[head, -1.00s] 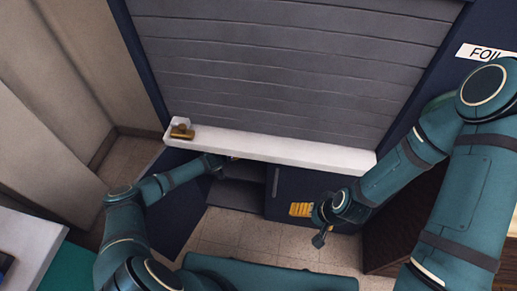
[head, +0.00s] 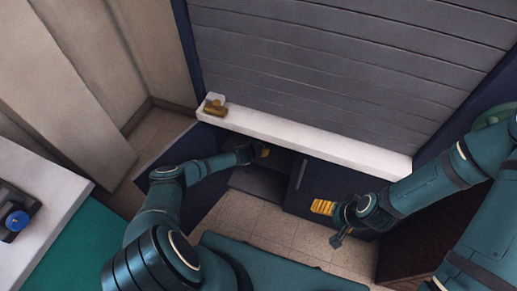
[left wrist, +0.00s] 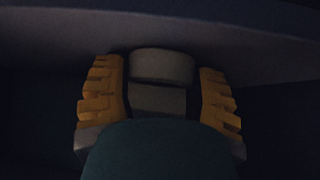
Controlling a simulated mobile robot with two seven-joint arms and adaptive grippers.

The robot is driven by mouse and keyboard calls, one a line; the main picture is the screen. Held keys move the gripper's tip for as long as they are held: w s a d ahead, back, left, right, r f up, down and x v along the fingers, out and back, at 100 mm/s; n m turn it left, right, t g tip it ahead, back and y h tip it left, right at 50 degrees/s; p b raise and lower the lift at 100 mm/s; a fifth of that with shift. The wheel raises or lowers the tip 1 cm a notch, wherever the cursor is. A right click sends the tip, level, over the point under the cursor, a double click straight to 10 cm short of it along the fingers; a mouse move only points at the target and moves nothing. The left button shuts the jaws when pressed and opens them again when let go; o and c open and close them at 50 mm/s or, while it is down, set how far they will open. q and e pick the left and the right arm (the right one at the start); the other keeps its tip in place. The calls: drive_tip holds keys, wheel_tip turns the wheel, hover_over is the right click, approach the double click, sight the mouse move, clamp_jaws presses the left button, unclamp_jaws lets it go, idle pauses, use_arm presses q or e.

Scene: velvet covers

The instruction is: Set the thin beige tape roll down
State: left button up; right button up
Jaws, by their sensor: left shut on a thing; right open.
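In the left wrist view, my left gripper (left wrist: 161,72) has its two orange ridged fingers on either side of a dim, pale, rounded thing (left wrist: 162,66), apparently the thin beige tape roll. The gripper is shut on it. The picture is too dark to show clearly what surface lies below the roll. In the head view, my left gripper (head: 263,152) is only a small orange patch inside the open cabinet, below the white counter, and the roll cannot be made out. My right gripper (head: 331,224) is open and empty in front of the closed cabinet door.
The white counter ledge (head: 300,138) runs above the cabinet, with a brass-coloured object (head: 215,108) at its left end. An open dark door (head: 195,150) stands left of the opening. A dark shelf (head: 258,180) shows inside. A table with a blue-topped device (head: 15,220) is at left.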

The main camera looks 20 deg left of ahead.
use_arm(q)
drive_tip(key=o, duration=1.1)
drive_tip(key=shift+f, duration=0.1)
